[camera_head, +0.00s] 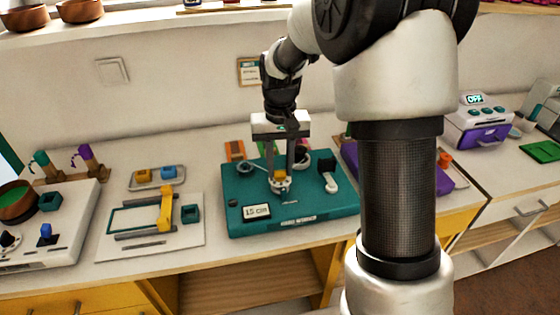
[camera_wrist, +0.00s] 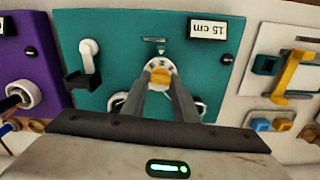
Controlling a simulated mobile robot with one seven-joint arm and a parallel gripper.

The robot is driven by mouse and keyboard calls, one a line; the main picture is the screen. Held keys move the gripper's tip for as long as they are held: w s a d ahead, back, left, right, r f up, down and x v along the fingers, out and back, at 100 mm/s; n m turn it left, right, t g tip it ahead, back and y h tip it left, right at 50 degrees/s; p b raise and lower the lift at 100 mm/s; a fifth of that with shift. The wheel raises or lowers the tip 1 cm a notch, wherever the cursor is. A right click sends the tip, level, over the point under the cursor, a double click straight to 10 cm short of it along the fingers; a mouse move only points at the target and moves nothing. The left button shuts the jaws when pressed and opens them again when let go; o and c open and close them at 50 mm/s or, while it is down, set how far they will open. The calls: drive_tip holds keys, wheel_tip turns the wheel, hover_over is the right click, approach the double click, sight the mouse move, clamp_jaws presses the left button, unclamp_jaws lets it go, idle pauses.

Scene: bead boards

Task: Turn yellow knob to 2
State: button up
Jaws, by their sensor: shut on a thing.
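The yellow knob (camera_head: 280,176) sits on a round white dial on the teal board (camera_head: 240,222). In the wrist view the yellow knob (camera_wrist: 160,76) stands near the middle of the teal board (camera_wrist: 122,35), its dial marks too small to read. My gripper (camera_head: 281,178) points down over the dial, with its fingers closed around the knob. In the wrist view the fingertips of my gripper (camera_wrist: 158,84) meet at the knob and partly hide it. The knob's exact setting cannot be read.
A "15 cm" display (camera_head: 256,212) is on the teal board's front left. A white lever with a dark block (camera_head: 328,172) stands to the right of the knob. A white board with a yellow slider (camera_head: 166,208) lies left, and a purple board (camera_head: 350,155) lies right.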

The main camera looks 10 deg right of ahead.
drive_tip(key=shift+n, duration=0.6)
drive_tip(key=o, duration=1.1)
drive_tip(key=shift+c, duration=0.2)
wheel_tip(320, 180, up, 18)
drive_tip(key=p, duration=0.4)
drive_tip(key=shift+f, duration=0.25)
